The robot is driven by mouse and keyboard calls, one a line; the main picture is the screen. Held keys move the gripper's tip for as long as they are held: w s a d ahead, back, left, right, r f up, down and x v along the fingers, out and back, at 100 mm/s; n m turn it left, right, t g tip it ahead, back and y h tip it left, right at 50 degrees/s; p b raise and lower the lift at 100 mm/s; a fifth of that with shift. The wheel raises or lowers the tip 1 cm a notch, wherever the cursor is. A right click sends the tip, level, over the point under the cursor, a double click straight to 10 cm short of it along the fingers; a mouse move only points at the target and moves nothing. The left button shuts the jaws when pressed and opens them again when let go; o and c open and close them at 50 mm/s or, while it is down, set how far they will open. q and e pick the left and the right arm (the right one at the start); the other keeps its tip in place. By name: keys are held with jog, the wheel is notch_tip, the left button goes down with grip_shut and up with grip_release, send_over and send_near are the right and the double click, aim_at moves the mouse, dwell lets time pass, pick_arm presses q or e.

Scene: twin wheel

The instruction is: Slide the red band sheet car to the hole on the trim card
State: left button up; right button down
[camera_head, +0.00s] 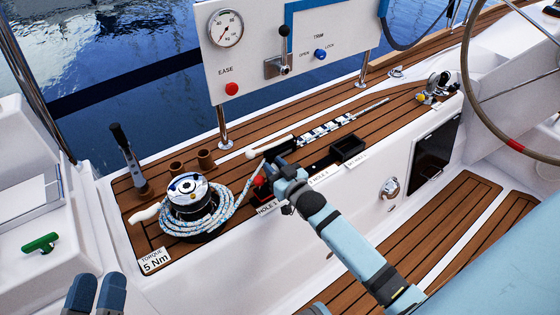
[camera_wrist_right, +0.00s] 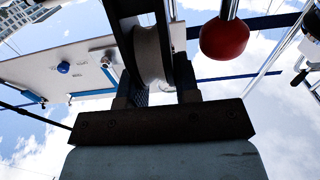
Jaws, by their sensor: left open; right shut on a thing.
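My right gripper (camera_head: 274,166) is over the side-deck track in the head view, and its wrist hides most of what it holds. In the right wrist view, my right gripper (camera_wrist_right: 157,98) is shut on a black block with a pale wheel, the sheet car (camera_wrist_right: 152,50). A red ball knob (camera_wrist_right: 224,40) is close beside it; the red knob (camera_head: 258,181) also shows in the head view. No red band is clear. A hole label (camera_head: 268,209) lies below the gripper. I cannot read a trim card; a white sheet (camera_head: 28,190) lies at far left. My left gripper (camera_head: 95,295) is open and empty.
A rope-wound winch (camera_head: 188,190) stands left of the right gripper. A black tray (camera_head: 348,149) is to its right. An instrument panel (camera_head: 262,50) with a TRIM marking stands behind. A green handle (camera_head: 41,243) and a steering wheel (camera_head: 468,70) are at the sides.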

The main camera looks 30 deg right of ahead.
jog(key=c, duration=1.1)
grip_release()
jog(key=shift+s, duration=0.15)
pick_arm(q)
jog(key=f+p, duration=0.1)
jog(key=p, duration=0.1)
jog(key=a+g+y+p, duration=0.1)
jog(key=shift+w+a+f+y+p, duration=0.1)
jog(key=shift+a+f+y+p, duration=0.1)
jog(key=shift+f+y+p, duration=0.15)
pick_arm(e)
jog(key=s, duration=0.9)
jog(key=s+d, duration=0.1)
jog(key=s, duration=0.3)
jog(key=shift+s+d, duration=0.1)
jog(key=shift+s, duration=0.2)
